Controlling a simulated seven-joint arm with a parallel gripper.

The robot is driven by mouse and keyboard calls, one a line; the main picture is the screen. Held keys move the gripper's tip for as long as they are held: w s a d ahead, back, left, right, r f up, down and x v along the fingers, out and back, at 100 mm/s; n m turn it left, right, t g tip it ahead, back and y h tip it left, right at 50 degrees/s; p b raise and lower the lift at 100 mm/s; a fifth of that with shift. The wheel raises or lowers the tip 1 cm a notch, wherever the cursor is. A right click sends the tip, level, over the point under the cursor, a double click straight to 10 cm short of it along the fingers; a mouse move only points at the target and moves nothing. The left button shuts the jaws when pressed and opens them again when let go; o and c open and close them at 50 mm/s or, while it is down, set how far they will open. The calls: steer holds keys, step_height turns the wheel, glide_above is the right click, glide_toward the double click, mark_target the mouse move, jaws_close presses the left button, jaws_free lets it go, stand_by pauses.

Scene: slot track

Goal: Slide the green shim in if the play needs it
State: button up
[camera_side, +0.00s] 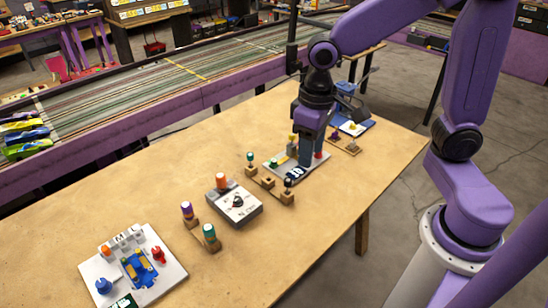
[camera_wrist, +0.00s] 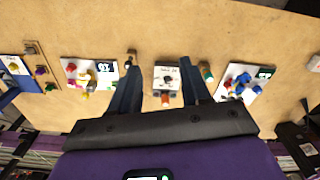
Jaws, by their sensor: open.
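Small green or teal-capped pieces stand in wooden holders; I cannot tell which is the green shim. One green-capped piece (camera_side: 209,231) stands in the near holder, and another (camera_side: 250,157) stands in the holder beyond the gauge box. A green-topped piece (camera_wrist: 207,72) also shows in the wrist view, right of my fingers. The white gauge box (camera_side: 238,205) has a dial and an orange knob. In the wrist view the gauge box (camera_wrist: 168,76) lies between my fingers' lines of sight. My gripper (camera_side: 305,163) is open and empty, in front of or above the far white board (camera_side: 272,162).
A white board (camera_side: 93,275) with blue, red and orange parts sits at the near left. A small wooden holder (camera_side: 345,146) and a blue device (camera_side: 346,100) stand at the far end. The wooden table (camera_side: 130,195) has clear room along its back edge.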

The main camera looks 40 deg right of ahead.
steer(key=w+d+f+m, duration=0.1)
steer(key=w+f+m, duration=0.1)
steer(key=w+m, duration=0.6)
steer(key=m, duration=1)
glide_above(274, 160)
step_height(274, 160, down, 9)
step_height(274, 160, down, 17)
steer(key=shift+r, duration=0.1)
jaws_close()
